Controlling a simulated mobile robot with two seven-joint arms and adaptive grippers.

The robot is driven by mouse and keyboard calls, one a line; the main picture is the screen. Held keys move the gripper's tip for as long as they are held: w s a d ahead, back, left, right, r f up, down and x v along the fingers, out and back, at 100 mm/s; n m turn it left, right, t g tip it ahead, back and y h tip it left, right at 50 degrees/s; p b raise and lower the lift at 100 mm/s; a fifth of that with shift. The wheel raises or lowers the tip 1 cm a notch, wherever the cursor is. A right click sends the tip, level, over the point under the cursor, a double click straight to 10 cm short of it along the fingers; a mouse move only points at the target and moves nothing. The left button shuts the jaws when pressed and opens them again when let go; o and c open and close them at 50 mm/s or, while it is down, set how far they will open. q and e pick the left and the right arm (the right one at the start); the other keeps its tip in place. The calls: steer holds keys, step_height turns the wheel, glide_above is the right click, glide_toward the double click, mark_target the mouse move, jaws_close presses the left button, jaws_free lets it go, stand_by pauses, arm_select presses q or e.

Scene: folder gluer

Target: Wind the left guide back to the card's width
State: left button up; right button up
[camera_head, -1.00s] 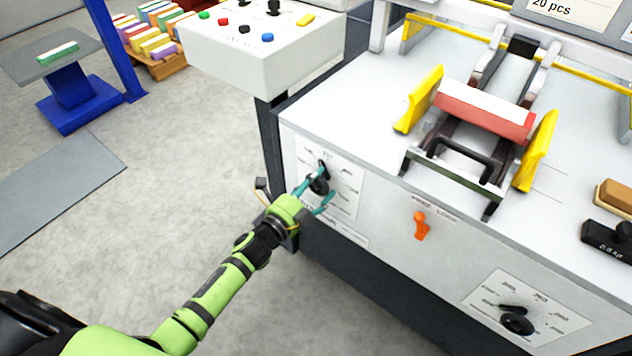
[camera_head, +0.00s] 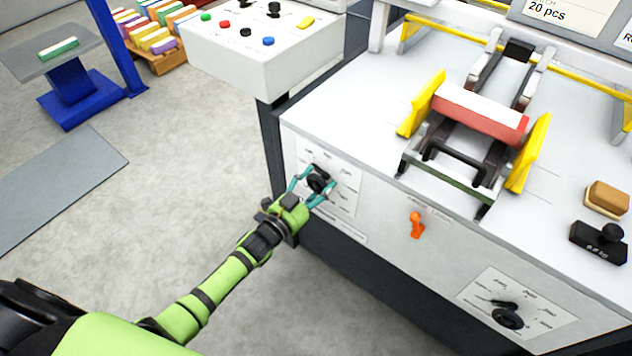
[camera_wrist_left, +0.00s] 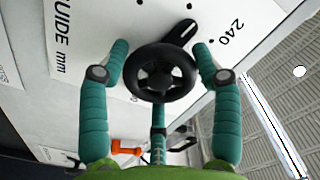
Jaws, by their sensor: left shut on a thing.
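The left guide (camera_head: 421,104) is a yellow plate at the left end of the card stack (camera_head: 480,112), which is red with a white top. The right guide (camera_head: 528,153) is a similar yellow plate at its right end. The black handwheel (camera_head: 318,183) sits on the left dial plate of the machine's front. My left gripper (camera_head: 319,187) is shut on it, one teal finger on each side. In the left wrist view the handwheel (camera_wrist_left: 161,73) lies between the fingers, its black pointer near the 240 mark. My right gripper is not in view.
An orange lever (camera_head: 417,225) and a second black knob (camera_head: 507,316) are on the front panel. A black weight (camera_head: 598,241) and a brown block (camera_head: 607,198) lie on the machine top. A control box (camera_head: 262,48) overhangs at upper left.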

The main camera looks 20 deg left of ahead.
arm_select(q)
steer(key=n, duration=0.3)
steer(key=shift+d+r+n+p, duration=0.1)
steer(key=shift+d+n+p, duration=0.05)
steer(key=shift+n+p, duration=0.15)
steer(key=n, duration=0.2)
steer(key=shift+n, duration=0.4)
steer(key=n, duration=0.3)
steer(key=shift+r+n, duration=0.1)
steer(key=shift+n, duration=0.3)
steer(key=shift+w+r+n, duration=0.1)
steer(key=shift+n, duration=0.4)
steer(key=shift+w+a+r+n, duration=0.1)
steer(key=shift+a+r+n, duration=0.1)
steer(key=shift+n, duration=0.1)
steer(key=o, duration=1.1)
steer(key=shift+c, duration=0.2)
steer(key=shift+o, duration=0.5)
steer(key=shift+f, duration=0.2)
